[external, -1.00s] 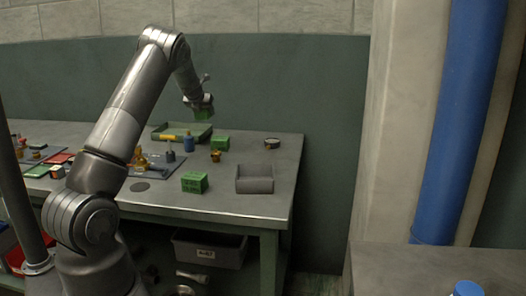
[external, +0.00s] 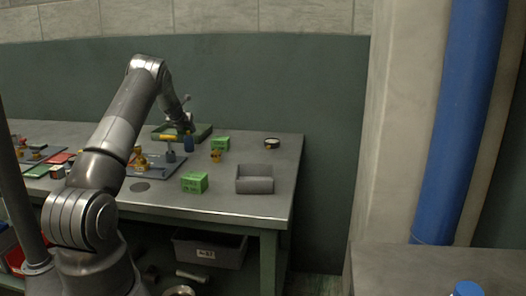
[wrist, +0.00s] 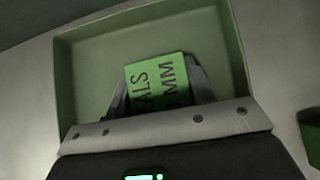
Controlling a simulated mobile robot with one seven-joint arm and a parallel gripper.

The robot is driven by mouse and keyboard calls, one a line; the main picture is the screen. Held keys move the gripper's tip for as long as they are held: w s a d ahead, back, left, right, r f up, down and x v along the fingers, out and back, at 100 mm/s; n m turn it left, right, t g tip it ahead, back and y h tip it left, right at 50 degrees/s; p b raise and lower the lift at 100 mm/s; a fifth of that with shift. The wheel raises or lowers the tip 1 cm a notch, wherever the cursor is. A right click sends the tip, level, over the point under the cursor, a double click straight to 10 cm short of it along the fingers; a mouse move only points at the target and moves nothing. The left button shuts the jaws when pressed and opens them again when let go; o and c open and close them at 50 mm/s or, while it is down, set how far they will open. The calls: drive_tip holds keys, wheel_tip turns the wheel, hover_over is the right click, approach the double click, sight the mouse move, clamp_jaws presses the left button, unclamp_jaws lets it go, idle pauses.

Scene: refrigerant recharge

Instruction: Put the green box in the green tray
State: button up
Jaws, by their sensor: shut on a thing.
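My gripper (wrist: 160,92) is shut on a green box (wrist: 158,78) with dark lettering. In the wrist view the box is within the outline of the green tray (wrist: 235,45), between the two fingers. I cannot tell whether the box touches the tray floor. In the external view my gripper (external: 186,125) is low at the green tray (external: 204,130) at the back of the bench, and the held box is not clearly visible there.
Other green boxes stand on the bench, one near the front (external: 194,182) and one right of the tray (external: 221,143). A blue bottle (external: 188,142) and a brass fitting (external: 215,156) stand before the tray. A grey bin (external: 254,185) is at the right.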

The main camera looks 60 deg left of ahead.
drive_tip(key=shift+f, duration=0.55)
drive_tip(key=shift+f, duration=0.15)
drive_tip(key=o, duration=1)
drive_tip(key=shift+c, duration=0.2)
drive_tip(key=shift+s+d+r, duration=0.1)
drive_tip(key=shift+r, duration=0.2)
drive_tip(key=v, duration=1.1)
drive_tip(key=shift+d+r, duration=0.2)
drive_tip(key=shift+s, duration=0.1)
